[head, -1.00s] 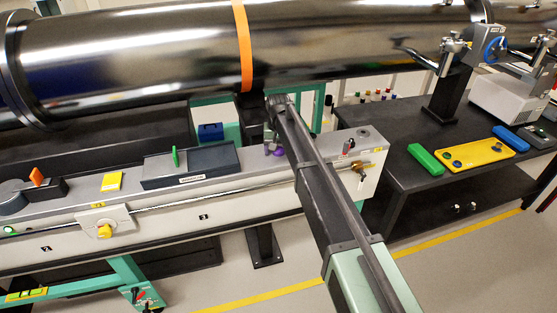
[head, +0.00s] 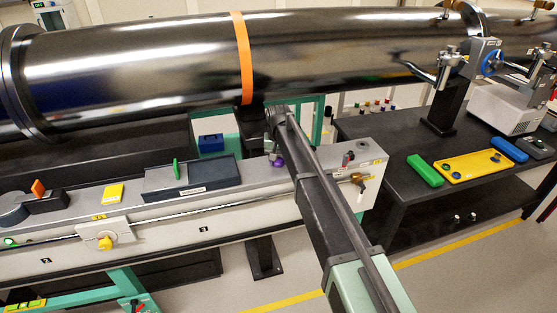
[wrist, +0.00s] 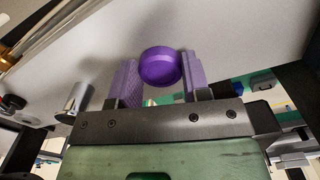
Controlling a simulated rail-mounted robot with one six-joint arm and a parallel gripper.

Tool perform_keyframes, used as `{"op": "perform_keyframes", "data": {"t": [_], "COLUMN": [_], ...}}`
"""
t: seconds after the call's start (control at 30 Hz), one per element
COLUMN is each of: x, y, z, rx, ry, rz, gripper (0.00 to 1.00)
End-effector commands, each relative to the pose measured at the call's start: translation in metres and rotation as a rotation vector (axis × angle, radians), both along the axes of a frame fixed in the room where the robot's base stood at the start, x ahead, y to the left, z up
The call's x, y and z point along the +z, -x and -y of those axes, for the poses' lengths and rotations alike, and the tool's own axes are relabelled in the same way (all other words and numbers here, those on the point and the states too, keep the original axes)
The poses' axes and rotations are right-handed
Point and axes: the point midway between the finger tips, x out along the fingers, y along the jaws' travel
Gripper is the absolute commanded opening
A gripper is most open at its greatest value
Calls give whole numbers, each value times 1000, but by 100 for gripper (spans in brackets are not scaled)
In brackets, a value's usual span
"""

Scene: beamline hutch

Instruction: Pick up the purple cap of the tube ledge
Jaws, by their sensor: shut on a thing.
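The purple cap (wrist: 160,66) sits between the two purple-padded fingers of my gripper (wrist: 162,80) in the wrist view, its hollow round side facing the camera. My gripper is shut on it. In the head view, a small purple spot, the cap (head: 279,162), shows beside the end of my arm, over the right part of the grey tube ledge (head: 258,190). My arm hides most of the gripper there. I cannot tell whether the cap touches the ledge.
The large dark tube (head: 150,70) with an orange band runs just behind and above. A dark tray (head: 190,178) with a green tab and a blue box (head: 211,143) stand to the left. A valve fitting (head: 360,180) is on the ledge's right end. A black bench (head: 380,150) stands at right.

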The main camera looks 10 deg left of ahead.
Motion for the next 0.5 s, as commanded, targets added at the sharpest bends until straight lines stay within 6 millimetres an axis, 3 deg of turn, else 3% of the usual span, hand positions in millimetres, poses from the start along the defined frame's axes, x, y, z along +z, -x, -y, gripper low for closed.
{"op": "perform_keyframes", "data": {"t": [0.27, 0.5], "x": [68, 156], "y": [0, 0], "z": [0, 0], "rx": [0, 0], "ry": [0, 0], "rz": [0, 0], "gripper": [22, 22]}}
